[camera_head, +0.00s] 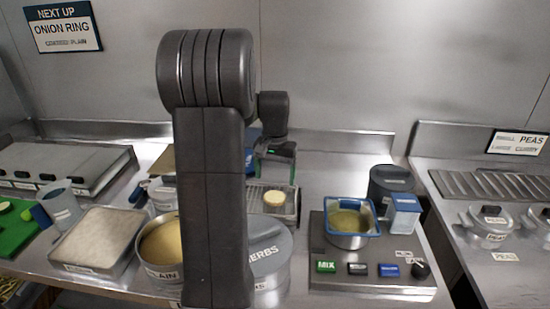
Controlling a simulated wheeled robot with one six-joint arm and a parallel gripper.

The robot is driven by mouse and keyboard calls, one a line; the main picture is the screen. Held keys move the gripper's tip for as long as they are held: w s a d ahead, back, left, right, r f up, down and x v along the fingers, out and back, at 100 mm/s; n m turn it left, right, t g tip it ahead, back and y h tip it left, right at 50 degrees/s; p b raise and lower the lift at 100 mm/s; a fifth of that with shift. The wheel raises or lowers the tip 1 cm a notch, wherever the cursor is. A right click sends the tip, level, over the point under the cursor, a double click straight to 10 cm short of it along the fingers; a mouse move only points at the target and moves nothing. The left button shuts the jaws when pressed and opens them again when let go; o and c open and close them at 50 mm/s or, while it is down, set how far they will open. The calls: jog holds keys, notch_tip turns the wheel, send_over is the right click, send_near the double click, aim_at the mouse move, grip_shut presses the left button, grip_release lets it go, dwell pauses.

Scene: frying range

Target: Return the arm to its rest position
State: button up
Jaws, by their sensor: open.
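My gripper (276,152) is above the back middle of the counter, beyond my dark grey upright arm. Its green-edged fingers are apart, with nothing seen between them. Below it a pale round piece (274,198) lies on a wire rack or tray (257,191); the gripper is apart from it. My arm hides part of the counter's middle, including part of the plain tub and of the herbs container.
A herbs container (268,262), a plain tub (160,247) and a white-filled tray (100,240) line the front. Lidded pots (488,228) stand far right.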

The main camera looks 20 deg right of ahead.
notch_tip(320, 180, up, 7)
send_over(275, 197)
dwell(0.4)
notch_tip(275, 197, down, 14)
jog(key=shift+r+p, duration=0.25)
jog(key=shift+p, duration=0.25)
notch_tip(275, 197, up, 4)
jog(key=p, duration=0.2)
jog(key=shift+r+p, duration=0.15)
jog(key=shift+p, duration=0.15)
jog(key=shift+r+p, duration=0.55)
jog(key=shift+r, duration=0.25)
jog(key=shift+f, duration=0.2)
